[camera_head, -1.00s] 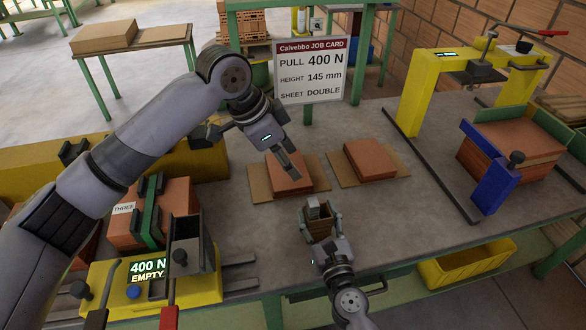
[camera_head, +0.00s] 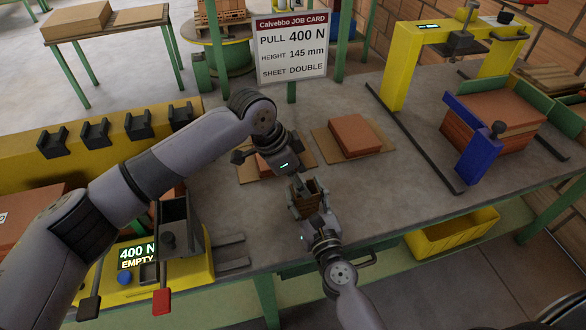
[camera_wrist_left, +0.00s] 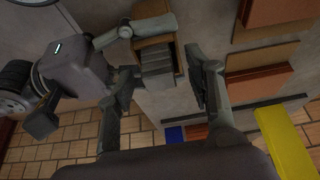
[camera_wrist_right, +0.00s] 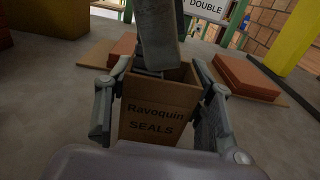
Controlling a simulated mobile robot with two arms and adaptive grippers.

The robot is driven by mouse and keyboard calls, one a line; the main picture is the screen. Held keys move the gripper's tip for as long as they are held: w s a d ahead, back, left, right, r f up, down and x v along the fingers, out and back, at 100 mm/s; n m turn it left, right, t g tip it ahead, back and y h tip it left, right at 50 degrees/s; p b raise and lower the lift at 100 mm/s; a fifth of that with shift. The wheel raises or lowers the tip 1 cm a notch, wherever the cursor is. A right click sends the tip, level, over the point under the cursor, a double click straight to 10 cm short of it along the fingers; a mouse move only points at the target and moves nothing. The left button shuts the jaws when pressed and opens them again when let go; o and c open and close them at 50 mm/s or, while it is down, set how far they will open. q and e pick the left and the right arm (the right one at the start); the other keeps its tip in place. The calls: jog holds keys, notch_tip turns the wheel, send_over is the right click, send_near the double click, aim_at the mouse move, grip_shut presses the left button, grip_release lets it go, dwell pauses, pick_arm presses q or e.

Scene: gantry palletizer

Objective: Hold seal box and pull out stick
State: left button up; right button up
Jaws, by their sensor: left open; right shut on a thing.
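The seal box (camera_wrist_right: 158,118) is a small open-topped brown carton marked "Ravoquin SEALS". It stands upright in my right gripper (camera_wrist_right: 158,98), whose fingers press on its two sides. In the head view the box (camera_head: 303,208) is at the table's front edge. Grey sticks (camera_wrist_left: 157,62) stand out of the box's open top in the left wrist view; their lower ends are hidden. My left gripper (camera_wrist_left: 160,88) is open over the box, one finger on each side of the sticks. I cannot tell whether a finger touches them.
Brick-coloured sheet stacks (camera_head: 355,136) lie on cardboard behind the box. A job card (camera_head: 291,47) reads 400 N, 145 mm, DOUBLE. A yellow tester (camera_head: 139,262) reads "400 N EMPTY" at left. A blue clamp (camera_head: 480,165) stands right; a yellow bin (camera_head: 452,240) is below the table.

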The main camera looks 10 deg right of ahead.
pick_arm(q)
jog(key=shift+d+f, duration=0.1)
jog(key=shift+f, duration=0.1)
grip_shut()
dwell(0.6)
